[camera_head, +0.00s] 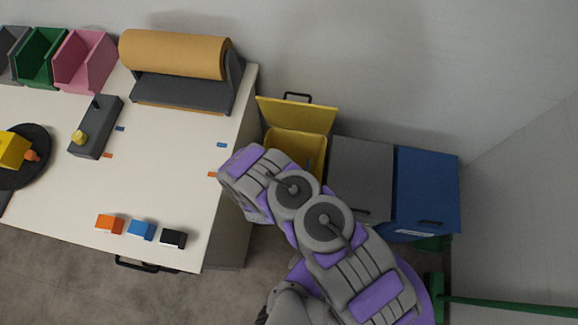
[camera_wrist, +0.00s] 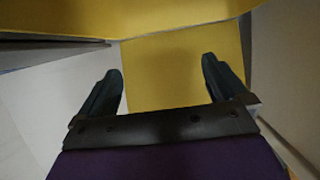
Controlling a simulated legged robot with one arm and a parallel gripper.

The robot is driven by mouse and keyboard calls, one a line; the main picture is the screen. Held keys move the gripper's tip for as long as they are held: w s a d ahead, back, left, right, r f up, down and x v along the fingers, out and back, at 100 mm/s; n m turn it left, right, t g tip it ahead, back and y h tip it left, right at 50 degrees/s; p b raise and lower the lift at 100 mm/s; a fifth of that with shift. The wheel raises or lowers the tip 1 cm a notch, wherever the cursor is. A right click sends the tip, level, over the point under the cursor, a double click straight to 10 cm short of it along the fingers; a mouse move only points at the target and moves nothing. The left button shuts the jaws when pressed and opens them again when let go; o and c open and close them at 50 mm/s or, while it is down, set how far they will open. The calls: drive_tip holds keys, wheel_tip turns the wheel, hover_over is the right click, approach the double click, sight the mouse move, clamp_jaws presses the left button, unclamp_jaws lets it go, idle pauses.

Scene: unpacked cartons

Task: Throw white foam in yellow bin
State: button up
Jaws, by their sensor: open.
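The yellow bin (camera_head: 311,145) stands right of the table with its yellow lid raised against the wall. Its yellow surfaces also fill the upper middle of the wrist view (camera_wrist: 180,75). My gripper (camera_wrist: 163,68) is open, its two dark fingers spread apart with nothing between them, and the yellow shows behind them. In the head view my arm reaches up to the bin's front left and covers part of it; the gripper itself is hidden there. No white foam can be made out in either view, and the bin's floor is hidden in the head view.
A grey bin (camera_head: 360,165) and a blue bin (camera_head: 427,185), both closed, stand right of the yellow one. The white table (camera_head: 165,185) holds a brown paper roll (camera_head: 175,54), a grey device (camera_head: 95,127) and small coloured blocks. A green-handled tool (camera_head: 510,306) is at lower right.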

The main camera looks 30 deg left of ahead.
drive_tip(key=p+v, duration=1)
drive_tip(key=v, duration=0.6)
drive_tip(key=shift+f, duration=0.15)
drive_tip(key=shift+s, duration=0.25)
